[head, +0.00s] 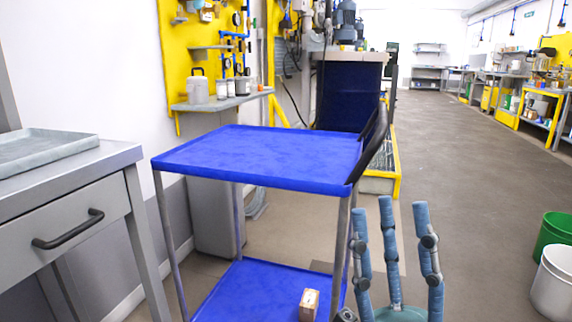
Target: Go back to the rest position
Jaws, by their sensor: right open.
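My right gripper (389,212) is at the bottom, right of centre. Its blue fingers point up and stand apart, with nothing between them. It shows in front of the right side of a blue two-shelf cart (262,155). I cannot tell whether it touches the cart. My left gripper is not in view.
The cart's top is bare; a small box (309,304) is on its lower shelf. A grey drawer table (75,210) with a tray (45,150) stands at left. Green (556,230) and white (553,285) buckets are at right. The aisle floor (465,170) is clear.

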